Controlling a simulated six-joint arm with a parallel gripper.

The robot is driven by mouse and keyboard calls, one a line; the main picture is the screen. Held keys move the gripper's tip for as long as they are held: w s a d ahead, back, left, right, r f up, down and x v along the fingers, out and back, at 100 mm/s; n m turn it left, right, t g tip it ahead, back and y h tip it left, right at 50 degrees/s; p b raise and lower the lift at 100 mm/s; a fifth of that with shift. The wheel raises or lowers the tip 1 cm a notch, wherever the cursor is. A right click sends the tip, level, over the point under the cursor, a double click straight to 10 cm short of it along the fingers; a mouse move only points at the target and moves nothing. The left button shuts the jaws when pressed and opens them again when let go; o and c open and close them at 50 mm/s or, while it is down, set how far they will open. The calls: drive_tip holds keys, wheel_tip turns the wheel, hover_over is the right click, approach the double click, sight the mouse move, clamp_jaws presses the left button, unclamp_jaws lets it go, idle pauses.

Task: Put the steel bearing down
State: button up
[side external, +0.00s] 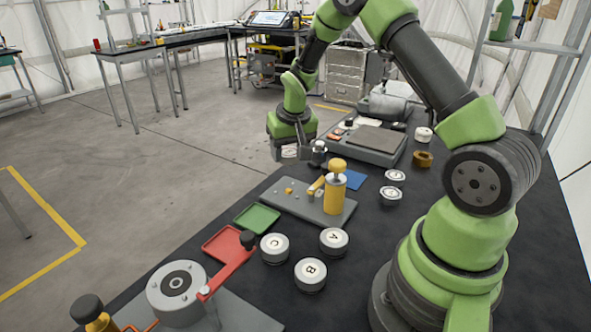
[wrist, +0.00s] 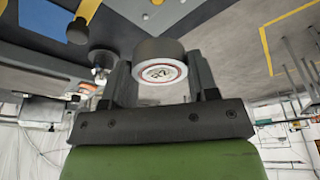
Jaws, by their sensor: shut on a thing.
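The steel bearing (wrist: 160,50) is a short grey cylinder with a pale, red-ringed label face, seen in the wrist view. My gripper (wrist: 162,76) is shut on it, with one dark finger on each side. In the side view my gripper (side external: 298,151) is at the bench's far left edge, pointing down. The bearing (side external: 289,152) shows there as a small pale shape, partly hidden by the fingers. I cannot tell its exact height above the bench.
The dark bench (side external: 350,285) holds white-topped cylinders A (side external: 334,238), B (side external: 310,271) and C (side external: 274,246). A grey plate with a yellow post (side external: 334,195), red tray (side external: 222,243), green tray (side external: 257,218), blue pad (side external: 352,180) and grey scale-like box (side external: 365,142) stand nearby.

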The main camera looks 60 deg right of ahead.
drive_tip(key=s+d+m, duration=0.4)
drive_tip(key=s+d, duration=0.5)
drive_tip(key=d, duration=0.4)
hover_over(350, 178)
drive_tip(key=shift+g+h, duration=0.3)
drive_tip(key=shift+h, duration=0.1)
drive_tip(key=f, duration=0.4)
drive_tip(key=shift+s+a+f, duration=0.15)
drive_tip(key=shift+a+f, duration=0.05)
drive_tip(key=shift+a, duration=0.05)
drive_tip(key=shift+f, duration=2.6)
drive_tip(key=o, duration=1.1)
drive_tip(key=shift+f, duration=0.1)
